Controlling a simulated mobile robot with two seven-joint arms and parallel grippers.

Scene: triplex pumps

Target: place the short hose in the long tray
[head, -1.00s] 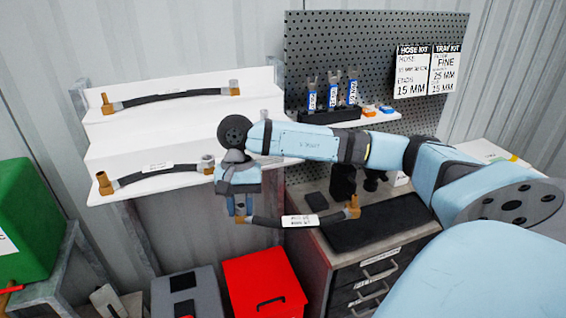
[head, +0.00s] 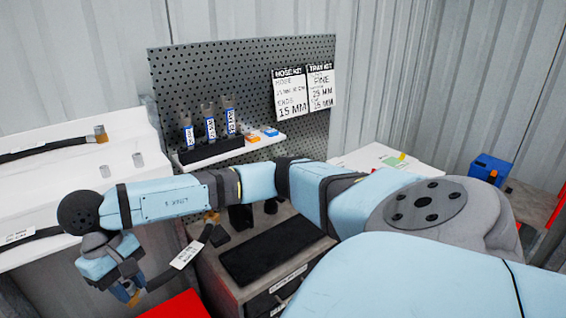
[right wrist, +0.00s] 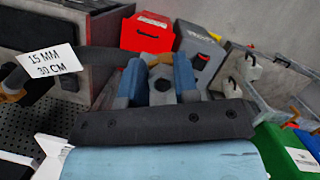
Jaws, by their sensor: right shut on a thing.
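My right gripper (head: 130,294) is shut on one end of the short hose, a black hose with a white tag (head: 187,254) and a brass fitting (head: 211,217) at its far end. The hose is held in the air, slanting up to the right in front of the drawer cabinet. In the right wrist view the hose's tag (right wrist: 50,62) reads 15 MM 30 CM, and the blue fingers (right wrist: 158,78) show; the grip itself is partly hidden. I cannot identify the long tray with certainty. My left gripper is not in view.
The cabinet (head: 232,291) bears a long black mat or shallow tray (head: 275,250). White shelves (head: 75,140) with other hoses stand at left. A pegboard (head: 255,75) holds labelled tubes. A white worktop (head: 385,157) is at right. A red box (right wrist: 147,33) is low down.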

